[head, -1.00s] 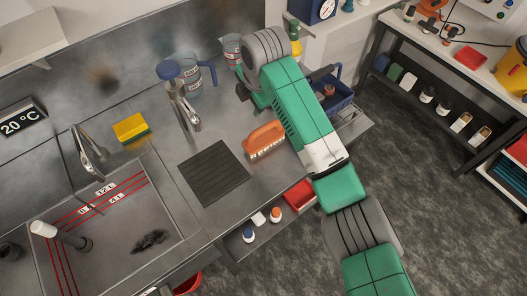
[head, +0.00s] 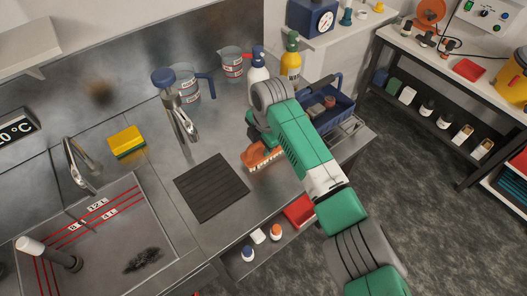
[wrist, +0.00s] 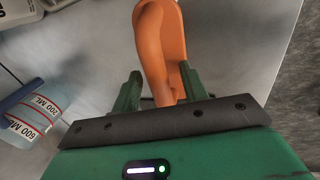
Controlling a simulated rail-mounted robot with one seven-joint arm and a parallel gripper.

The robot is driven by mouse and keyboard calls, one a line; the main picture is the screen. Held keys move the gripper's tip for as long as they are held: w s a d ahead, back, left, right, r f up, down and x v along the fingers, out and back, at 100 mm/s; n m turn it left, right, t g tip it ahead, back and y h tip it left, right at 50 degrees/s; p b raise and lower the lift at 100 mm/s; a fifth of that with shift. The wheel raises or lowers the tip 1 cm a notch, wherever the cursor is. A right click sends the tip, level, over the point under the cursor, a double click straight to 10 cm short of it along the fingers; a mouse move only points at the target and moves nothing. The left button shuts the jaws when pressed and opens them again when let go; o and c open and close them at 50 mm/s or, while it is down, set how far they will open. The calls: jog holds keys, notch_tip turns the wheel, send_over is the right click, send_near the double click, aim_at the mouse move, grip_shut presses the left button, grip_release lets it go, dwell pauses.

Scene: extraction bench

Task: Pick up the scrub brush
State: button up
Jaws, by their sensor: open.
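The scrub brush (head: 256,158) has an orange body and pale bristles. It rests on the steel bench, just right of the dark ribbed mat (head: 211,188), and my arm partly covers it. My gripper (head: 265,138) is low over the brush. In the wrist view, the orange brush handle (wrist: 160,40) reaches in between the two green fingers of my gripper (wrist: 160,92). The fingers are open, one on each side of the handle. The fingertips' exact contact with the brush cannot be told.
A blue-handled measuring jug (head: 187,85), a smaller jug (head: 232,66), a white bottle (head: 257,72) and a yellow bottle (head: 291,62) stand behind the brush. A blue crate (head: 335,105) is at right. A faucet (head: 180,120) and sink lie left.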

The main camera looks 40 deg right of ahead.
grip_shut()
jog(key=shift+r, duration=0.1)
jog(key=shift+r, duration=0.25)
notch_tip(320, 180, up, 3)
jog(key=shift+r+p, duration=0.2)
jog(key=shift+p, duration=0.45)
jog(key=s+a+p, duration=0.1)
jog(key=s+a, duration=0.1)
jog(key=a, duration=0.5)
jog(key=s+a+r+p, duration=0.1)
jog(key=s+a, duration=0.1)
jog(key=a, duration=0.6)
jog(key=shift+s+a, duration=0.15)
jog(key=shift+s, duration=0.2)
